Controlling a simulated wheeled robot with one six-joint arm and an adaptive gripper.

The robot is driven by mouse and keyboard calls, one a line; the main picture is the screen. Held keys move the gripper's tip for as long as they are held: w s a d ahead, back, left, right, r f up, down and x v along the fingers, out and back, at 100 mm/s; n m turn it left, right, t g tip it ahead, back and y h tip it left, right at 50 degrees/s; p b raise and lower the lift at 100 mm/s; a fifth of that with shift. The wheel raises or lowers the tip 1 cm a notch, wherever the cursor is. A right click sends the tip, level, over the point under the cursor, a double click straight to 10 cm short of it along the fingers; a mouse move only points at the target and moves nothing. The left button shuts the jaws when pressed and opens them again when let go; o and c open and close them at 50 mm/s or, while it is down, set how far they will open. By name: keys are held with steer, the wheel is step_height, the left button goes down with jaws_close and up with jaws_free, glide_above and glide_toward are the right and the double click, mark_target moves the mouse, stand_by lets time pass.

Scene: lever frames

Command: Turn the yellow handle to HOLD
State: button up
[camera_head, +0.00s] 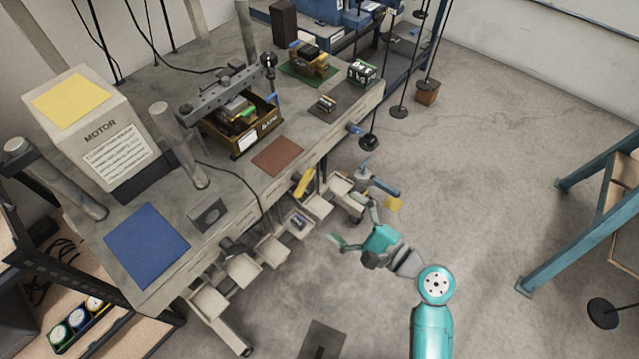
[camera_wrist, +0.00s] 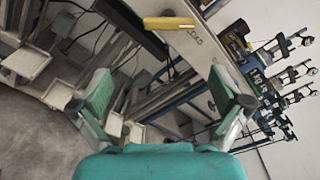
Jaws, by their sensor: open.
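The yellow handle (camera_head: 303,183) sticks out at the front edge of the grey workbench in the head view. In the wrist view the yellow handle (camera_wrist: 168,23) lies near the top, roughly level in the picture, on the bench's side. Small dark lettering sits just to its right; I cannot read it surely, and no HOLD mark is clear. My gripper (camera_head: 355,226) is open and empty, out over the floor to the lower right of the handle and apart from it. In the wrist view my gripper's (camera_wrist: 160,95) teal-padded fingers are spread wide, with the handle beyond them.
The workbench (camera_head: 225,195) carries a box marked MOTOR (camera_head: 100,135), a bin of parts (camera_head: 245,130) and a blue mat (camera_head: 147,245). Several pale trays (camera_head: 271,250) jut out below its front edge. A blue-legged table (camera_head: 560,235) stands at right. Open floor lies between.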

mark_target(307, 185)
steer(key=shift+g+y, duration=0.3)
steer(key=shift+y, duration=0.2)
steer(key=x, duration=0.3)
steer(key=r+x, duration=0.1)
steer(key=x, duration=0.7)
steer(key=shift+w+d+r, duration=0.15)
steer(key=shift+w+r, duration=0.1)
steer(key=shift+w, duration=0.05)
steer(key=c, duration=1)
